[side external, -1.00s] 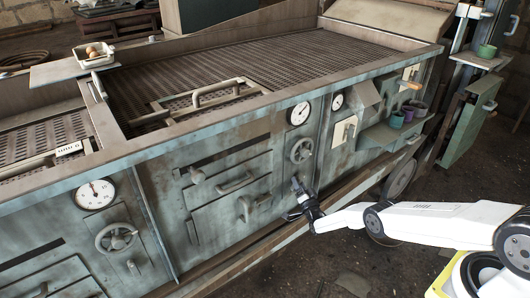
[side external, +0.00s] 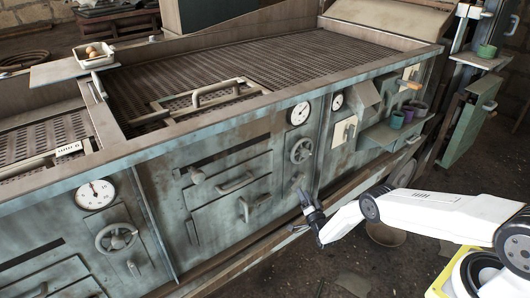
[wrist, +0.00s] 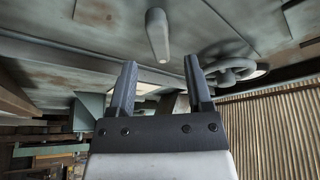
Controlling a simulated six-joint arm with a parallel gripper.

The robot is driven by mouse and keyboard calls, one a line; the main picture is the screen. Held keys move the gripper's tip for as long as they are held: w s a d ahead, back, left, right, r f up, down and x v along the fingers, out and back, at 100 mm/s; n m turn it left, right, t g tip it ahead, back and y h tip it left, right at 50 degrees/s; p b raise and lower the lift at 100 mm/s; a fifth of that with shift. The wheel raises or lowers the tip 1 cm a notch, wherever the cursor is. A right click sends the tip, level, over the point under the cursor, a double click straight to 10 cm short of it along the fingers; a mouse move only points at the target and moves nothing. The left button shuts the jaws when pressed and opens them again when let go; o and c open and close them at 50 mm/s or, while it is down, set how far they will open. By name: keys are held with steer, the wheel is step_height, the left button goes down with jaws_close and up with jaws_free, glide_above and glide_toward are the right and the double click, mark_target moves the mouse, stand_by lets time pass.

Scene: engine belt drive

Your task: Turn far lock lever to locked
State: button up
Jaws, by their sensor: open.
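The far lock lever (side external: 297,181) is a small grey lever on the front panel, below the far handwheel (side external: 301,150). In the wrist view the lever (wrist: 158,35) is a tapered grey bar, wider at one end, seen beyond the gap between my fingertips. My gripper (side external: 304,194) is just below and in front of the lever in the side view. Its two dark fingers (wrist: 160,72) are spread with nothing between them. The lever appears apart from both fingers. The handwheel (wrist: 232,70) also shows in the wrist view, right of the fingers.
A grey handle (side external: 247,207) sticks out of the panel left of my gripper. A round gauge (side external: 299,114) sits above the far handwheel. A shelf with cups (side external: 397,120) juts out to the right. A ledge (side external: 262,252) runs along the bottom of the panel.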

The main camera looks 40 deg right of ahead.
mark_target(303, 179)
steer(key=shift+v, duration=1.4)
steer(key=shift+s+d+r+n+g+y, duration=0.2)
steer(key=shift+d+r+n+g+y, duration=0.4)
steer(key=shift+d+r+n+y, duration=0.6)
steer(key=shift+s+d+r+n+g+y, duration=0.2)
steer(key=shift+d+r+n+g+y, duration=0.5)
steer(key=shift+y, duration=1)
steer(key=shift+w, duration=0.1)
steer(key=shift+w, duration=3.85)
